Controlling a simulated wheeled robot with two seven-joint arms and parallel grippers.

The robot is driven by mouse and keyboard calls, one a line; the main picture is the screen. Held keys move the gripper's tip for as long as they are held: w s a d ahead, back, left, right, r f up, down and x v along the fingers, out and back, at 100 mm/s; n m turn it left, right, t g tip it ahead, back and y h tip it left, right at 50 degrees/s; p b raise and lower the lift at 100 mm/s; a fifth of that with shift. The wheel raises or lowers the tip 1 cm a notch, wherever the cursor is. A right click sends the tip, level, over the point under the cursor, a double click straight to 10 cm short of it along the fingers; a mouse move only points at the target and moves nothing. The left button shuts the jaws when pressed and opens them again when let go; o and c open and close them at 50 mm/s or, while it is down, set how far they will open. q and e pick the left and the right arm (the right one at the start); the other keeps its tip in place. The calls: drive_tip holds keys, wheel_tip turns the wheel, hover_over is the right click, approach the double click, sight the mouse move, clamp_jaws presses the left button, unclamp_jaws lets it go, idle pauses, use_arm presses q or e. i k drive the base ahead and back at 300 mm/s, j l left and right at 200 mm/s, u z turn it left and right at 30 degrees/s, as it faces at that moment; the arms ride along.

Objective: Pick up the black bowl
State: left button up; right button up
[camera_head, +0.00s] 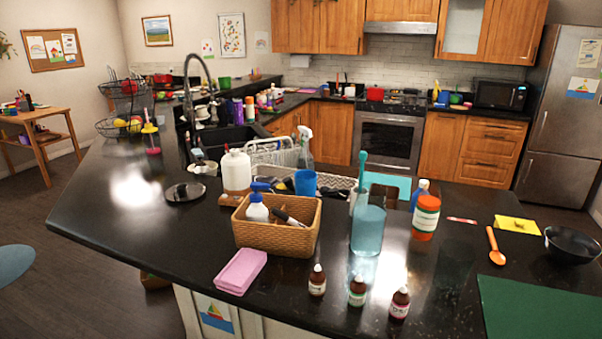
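The black bowl (572,245) stands upright on the dark countertop near the right edge of the head view. It looks empty and nothing covers it. Neither of my grippers shows in this view, so I cannot see where they are relative to the bowl.
An orange spoon (495,246) and a yellow cloth (517,225) lie left of the bowl. A green mat (540,308) lies in front of it. A pill bottle (425,217), a blue-tinted container (368,230), a wicker basket (277,238) and small brown bottles (357,291) stand further left.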

sight(569, 246)
drive_tip(key=z, duration=1.45)
